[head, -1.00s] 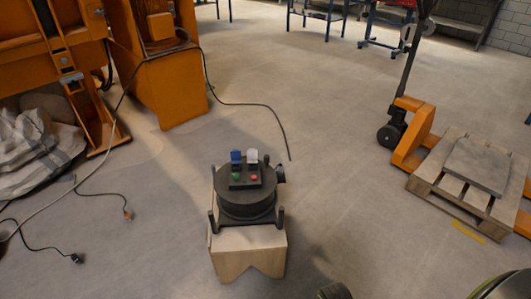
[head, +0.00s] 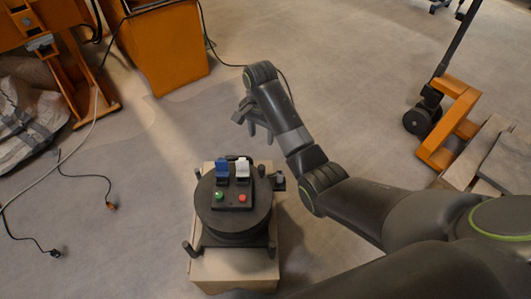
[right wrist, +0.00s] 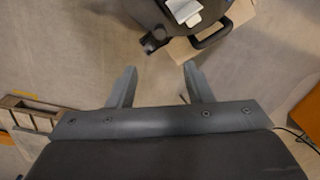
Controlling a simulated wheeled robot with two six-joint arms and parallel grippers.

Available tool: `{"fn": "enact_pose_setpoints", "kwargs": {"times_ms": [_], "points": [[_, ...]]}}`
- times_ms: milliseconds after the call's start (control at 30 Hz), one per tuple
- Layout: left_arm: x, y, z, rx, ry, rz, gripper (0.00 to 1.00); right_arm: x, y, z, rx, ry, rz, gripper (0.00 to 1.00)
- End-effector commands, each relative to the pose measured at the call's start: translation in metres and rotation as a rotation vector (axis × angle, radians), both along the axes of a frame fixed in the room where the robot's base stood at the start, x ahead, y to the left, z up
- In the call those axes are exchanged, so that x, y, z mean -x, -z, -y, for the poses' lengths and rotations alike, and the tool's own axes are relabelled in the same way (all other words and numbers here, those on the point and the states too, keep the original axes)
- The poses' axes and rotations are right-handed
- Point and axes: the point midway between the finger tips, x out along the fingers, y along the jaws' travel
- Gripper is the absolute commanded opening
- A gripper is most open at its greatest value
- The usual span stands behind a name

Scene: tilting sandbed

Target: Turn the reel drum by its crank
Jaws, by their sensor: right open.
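The reel drum (head: 228,222) is a round black drum on a dark frame with upright corner posts. Its top carries a small black box with a blue and a white switch and a green and a red button. A dark knob (head: 279,181), which looks like the crank's grip, sticks out at the drum's right. It also shows in the right wrist view (right wrist: 152,42), just beyond the fingertips. My right gripper (head: 245,117) is open and empty, above and beyond the drum, apart from it. Its two spread fingers show in the right wrist view (right wrist: 160,68). My left gripper is not in view.
The drum stands on a pale wooden block (head: 235,272). Cables with plugs (head: 111,206) lie on the floor at left. An orange machine (head: 160,50) stands at the back left, and an orange pallet jack (head: 450,125) with a wooden pallet at right. The floor around the block is mostly clear.

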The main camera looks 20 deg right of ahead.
Motion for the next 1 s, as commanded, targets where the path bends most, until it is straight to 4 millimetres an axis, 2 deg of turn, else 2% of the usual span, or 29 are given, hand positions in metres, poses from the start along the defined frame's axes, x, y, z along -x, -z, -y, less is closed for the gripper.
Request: {"fn": "enact_pose_setpoints", "kwargs": {"times_ms": [133,200,667,800,1000], "points": [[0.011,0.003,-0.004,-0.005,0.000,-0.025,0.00,0.000,0.008,-0.001,0.000,0.004,-0.004,0.46],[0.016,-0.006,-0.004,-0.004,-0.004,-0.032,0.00,0.000,0.017,-0.001,0.000,0.004,-0.004,0.46],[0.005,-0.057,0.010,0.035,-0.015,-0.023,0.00,0.001,0.087,-0.001,0.000,0.002,-0.004,0.46],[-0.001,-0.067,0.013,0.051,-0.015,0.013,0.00,0.001,0.119,-0.001,0.001,0.002,-0.004,0.46],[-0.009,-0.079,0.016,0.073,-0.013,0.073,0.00,0.001,0.153,-0.001,0.001,0.001,-0.002,0.46]]}}
